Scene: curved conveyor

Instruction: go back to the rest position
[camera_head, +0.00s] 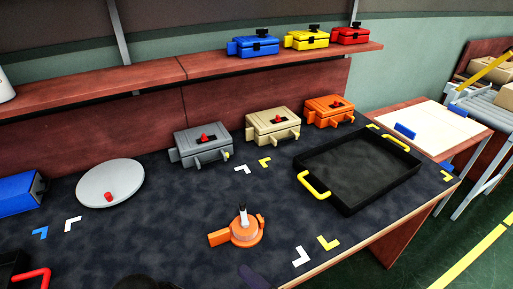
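Neither of my grippers can be made out in the head view. Dark shapes at the bottom edge are too cut off to identify. The dark-topped table (180,245) fills the lower part of the view. An orange round piece (244,231) with an upright black-and-white peg stands near the middle of the table. A black tray (350,205) with yellow handles lies at the right side of the table.
Grey (203,145), beige (272,127) and orange (329,111) boxes stand along the back. A grey disc (110,183) with a red knob and a blue box (17,194) lie left. The shelf (205,67) holds several boxes. The table's middle left is clear.

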